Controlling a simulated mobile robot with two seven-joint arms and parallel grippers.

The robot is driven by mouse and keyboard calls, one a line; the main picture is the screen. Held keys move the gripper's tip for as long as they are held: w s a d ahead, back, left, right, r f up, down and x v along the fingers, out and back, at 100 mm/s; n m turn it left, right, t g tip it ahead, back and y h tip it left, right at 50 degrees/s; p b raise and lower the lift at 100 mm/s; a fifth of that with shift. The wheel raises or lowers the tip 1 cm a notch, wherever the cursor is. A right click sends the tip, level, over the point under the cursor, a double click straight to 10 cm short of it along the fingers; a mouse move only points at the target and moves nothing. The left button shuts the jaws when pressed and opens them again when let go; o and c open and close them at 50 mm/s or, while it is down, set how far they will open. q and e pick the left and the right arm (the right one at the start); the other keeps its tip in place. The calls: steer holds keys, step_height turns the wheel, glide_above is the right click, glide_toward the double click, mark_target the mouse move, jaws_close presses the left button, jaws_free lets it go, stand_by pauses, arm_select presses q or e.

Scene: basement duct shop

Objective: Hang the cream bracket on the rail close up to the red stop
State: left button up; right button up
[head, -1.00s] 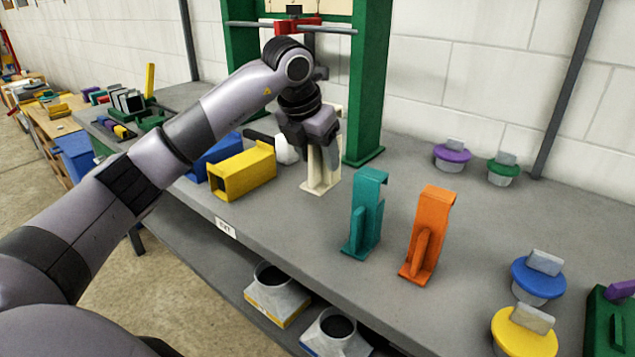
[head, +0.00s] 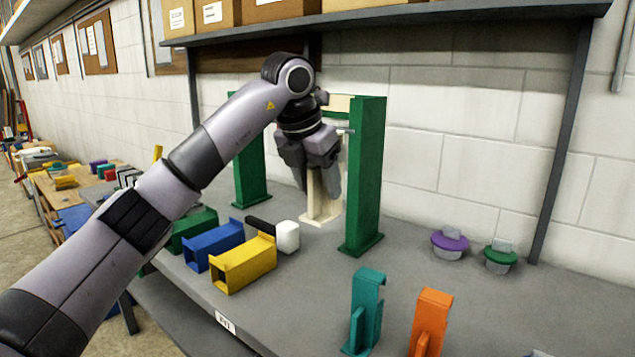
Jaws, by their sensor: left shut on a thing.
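The cream bracket (head: 318,208) hangs upright in my left gripper (head: 318,180), which is shut on its upper part. Its foot shows between the two green posts; I cannot tell if it clears the bench. My gripper and wrist cover its upper end. A short end of the grey rail (head: 345,131) shows just right of my wrist, by the right green post (head: 364,185). The rest of the rail and the red stop are hidden behind my left arm. My right gripper is not in view.
A yellow duct piece (head: 243,265), a blue one (head: 213,247) and a white-headed mallet (head: 288,236) lie left of the frame. A teal bracket (head: 366,310) and an orange bracket (head: 430,325) stand in front. Purple (head: 449,240) and green (head: 500,255) lidded pieces sit right.

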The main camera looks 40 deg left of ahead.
arm_select(q)
steer(key=shift+r+p, duration=0.4)
steer(key=shift+r, duration=0.4)
step_height(320, 180, up, 2)
steer(key=shift+r+p, duration=0.15)
steer(key=shift+p, duration=0.45)
steer(key=shift+r, duration=0.95)
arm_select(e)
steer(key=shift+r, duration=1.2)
